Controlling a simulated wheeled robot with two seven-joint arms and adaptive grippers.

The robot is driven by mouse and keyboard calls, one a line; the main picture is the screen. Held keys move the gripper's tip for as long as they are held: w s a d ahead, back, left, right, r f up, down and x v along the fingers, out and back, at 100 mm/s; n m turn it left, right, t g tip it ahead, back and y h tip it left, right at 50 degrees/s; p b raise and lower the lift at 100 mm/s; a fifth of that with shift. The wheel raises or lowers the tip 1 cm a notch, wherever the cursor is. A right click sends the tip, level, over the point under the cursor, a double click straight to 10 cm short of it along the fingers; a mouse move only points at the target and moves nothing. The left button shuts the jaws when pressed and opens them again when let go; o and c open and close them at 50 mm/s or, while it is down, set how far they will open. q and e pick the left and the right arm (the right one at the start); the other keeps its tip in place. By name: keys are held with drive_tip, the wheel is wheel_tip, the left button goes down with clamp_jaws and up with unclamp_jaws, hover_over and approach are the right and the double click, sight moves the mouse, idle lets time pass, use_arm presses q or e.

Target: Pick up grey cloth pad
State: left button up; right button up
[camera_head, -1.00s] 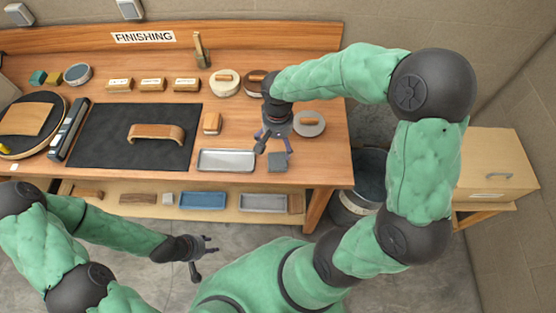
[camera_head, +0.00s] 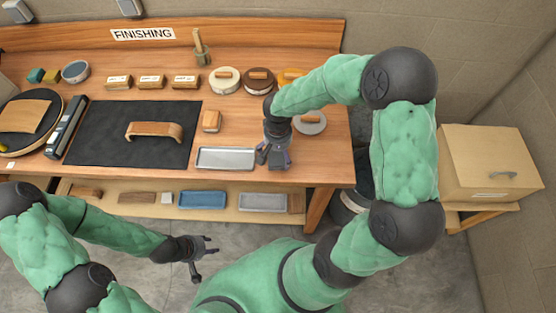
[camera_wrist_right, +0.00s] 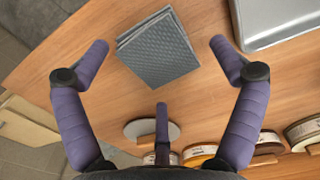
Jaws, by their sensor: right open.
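The grey cloth pad (camera_wrist_right: 158,48) is a small textured square stack lying flat on the wooden bench, seen in the right wrist view. My right gripper (camera_wrist_right: 161,70) is open around and above it, with one finger on each side and a third below it in the picture. No finger clearly touches the pad. In the head view my right gripper (camera_head: 273,159) points down over the bench's front right part and mostly hides the pad. My left gripper (camera_head: 207,257) is open and empty, low in front of the bench.
A metal tray (camera_head: 226,158) lies just left of the right gripper. A round disc with a wooden handle (camera_head: 310,122) lies behind it to the right. A black mat (camera_head: 100,135) holds a bent wooden piece (camera_head: 155,131). Several round tins and labelled blocks line the back.

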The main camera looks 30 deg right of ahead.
drive_tip(key=shift+f, duration=0.75)
drive_tip(key=c, duration=1)
drive_tip(key=shift+r, duration=0.1)
drive_tip(key=shift+r, duration=0.45)
wheel_tip(320, 180, up, 2)
drive_tip(key=shift+r+p, duration=0.15)
drive_tip(key=shift+p, duration=0.2)
drive_tip(key=s+a+r, duration=0.2)
drive_tip(key=s+r, duration=0.1)
drive_tip(key=s, duration=0.1)
drive_tip(key=s+a+r+p, duration=0.1)
drive_tip(key=s+a+r, duration=0.2)
drive_tip(key=s, duration=0.1)
drive_tip(key=s+a+r+p, duration=0.1)
drive_tip(key=s+a+r, duration=0.1)
drive_tip(key=s+r, duration=0.1)
drive_tip(key=shift+s+a+r, duration=0.15)
drive_tip(key=shift+s+r, duration=0.2)
drive_tip(key=shift+s, duration=0.15)
